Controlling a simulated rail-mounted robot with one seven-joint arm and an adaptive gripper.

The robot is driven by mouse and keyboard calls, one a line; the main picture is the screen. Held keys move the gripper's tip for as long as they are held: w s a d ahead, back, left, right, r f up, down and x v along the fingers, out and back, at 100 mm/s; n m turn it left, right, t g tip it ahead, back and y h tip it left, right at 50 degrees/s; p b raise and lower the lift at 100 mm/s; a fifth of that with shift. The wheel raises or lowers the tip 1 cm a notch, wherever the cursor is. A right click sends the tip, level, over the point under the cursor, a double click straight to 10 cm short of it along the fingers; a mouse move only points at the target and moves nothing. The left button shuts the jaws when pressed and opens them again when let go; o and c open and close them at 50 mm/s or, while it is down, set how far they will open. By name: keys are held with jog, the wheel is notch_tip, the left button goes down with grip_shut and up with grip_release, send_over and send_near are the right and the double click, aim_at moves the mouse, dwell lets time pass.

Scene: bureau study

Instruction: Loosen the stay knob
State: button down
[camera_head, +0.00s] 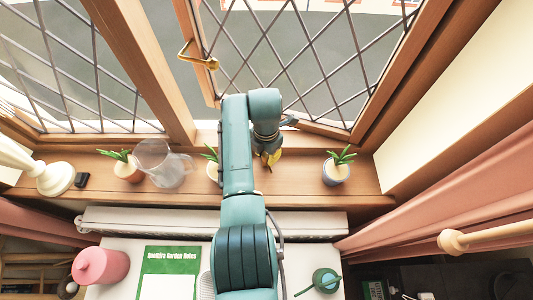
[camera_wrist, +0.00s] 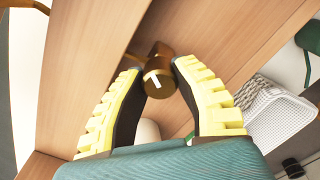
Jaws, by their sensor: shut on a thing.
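The stay knob (camera_wrist: 159,82) is a brass-coloured cylinder with a white mark on its face. In the wrist view it sits between the fingertips of my gripper (camera_wrist: 155,68), which is shut on it with yellow ribbed fingers on both sides. In the head view my gripper (camera_head: 270,158) is at the window sill, below the open casement, and the knob is hidden there by my arm. The casement window (camera_head: 300,60) stands open, with a brass handle (camera_head: 198,57) on its left frame.
On the sill (camera_head: 300,176) stand a potted plant (camera_head: 337,170) to the right, and a glass jug (camera_head: 160,165), another potted plant (camera_head: 127,168) and a white lamp base (camera_head: 52,178) to the left. Below are a pink pot (camera_head: 101,266), a green book (camera_head: 169,262) and a green watering can (camera_head: 325,280).

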aim_at(266, 154)
jog(key=shift+s+f+n, duration=0.1)
jog(key=shift+n, duration=0.6)
jog(key=c, duration=0.7)
grip_release()
jog(key=shift+c, duration=0.2)
jog(key=shift+r, duration=0.2)
notch_tip(266, 154, up, 12)
jog(key=shift+f, duration=0.1)
